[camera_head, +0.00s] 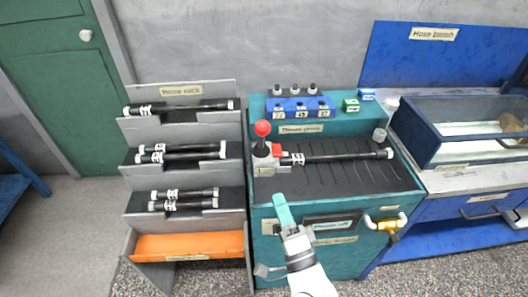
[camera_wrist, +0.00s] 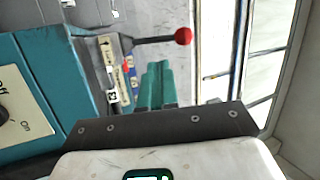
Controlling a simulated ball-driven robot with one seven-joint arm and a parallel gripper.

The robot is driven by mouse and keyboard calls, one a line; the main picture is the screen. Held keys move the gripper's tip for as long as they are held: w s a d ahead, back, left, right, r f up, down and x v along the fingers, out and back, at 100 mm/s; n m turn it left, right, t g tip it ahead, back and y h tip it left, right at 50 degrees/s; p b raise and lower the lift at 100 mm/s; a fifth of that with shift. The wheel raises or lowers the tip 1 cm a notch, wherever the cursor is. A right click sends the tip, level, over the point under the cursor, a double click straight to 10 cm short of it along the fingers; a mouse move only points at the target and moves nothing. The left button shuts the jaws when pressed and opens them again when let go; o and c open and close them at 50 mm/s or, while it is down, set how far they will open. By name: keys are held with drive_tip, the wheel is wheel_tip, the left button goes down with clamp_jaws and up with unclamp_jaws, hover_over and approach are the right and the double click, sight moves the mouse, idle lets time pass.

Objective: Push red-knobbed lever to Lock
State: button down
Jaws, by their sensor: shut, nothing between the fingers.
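The red-knobbed lever (camera_head: 262,129) stands upright on a grey metal block at the left end of the teal bench. In the wrist view the red knob (camera_wrist: 183,36) is at the end of a dark rod, beyond my fingers. A lettered label plate (camera_wrist: 112,72) is beside the lever's foot; its words are too small to read surely. My gripper (camera_head: 281,203) has teal fingers, shut and empty, at the bench's front edge, below and right of the lever. In the wrist view my gripper (camera_wrist: 158,75) is near the lever, apart from the knob.
A black hose (camera_head: 340,156) lies across the bench top, its left end at a red part (camera_head: 277,150) beside the lever. A grey hose rack (camera_head: 185,130) stands at left. A dial (camera_wrist: 6,112) marked On shows in the wrist view. A yellow valve (camera_head: 385,226) juts from the bench front.

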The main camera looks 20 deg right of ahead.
sight(263, 138)
drive_tip(key=shift+d+r+m+h, duration=0.1)
drive_tip(key=shift+d+m+h, duration=0.2)
drive_tip(key=shift+m+h, duration=0.5)
drive_tip(key=p+x, duration=0.1)
drive_tip(key=x, duration=0.6)
drive_tip(key=p+x, duration=0.2)
drive_tip(key=x, duration=0.5)
drive_tip(key=shift+s+a+r, duration=0.1)
drive_tip(key=shift+r, duration=0.1)
drive_tip(key=shift+r+p, duration=0.15)
drive_tip(key=shift+p, duration=0.25)
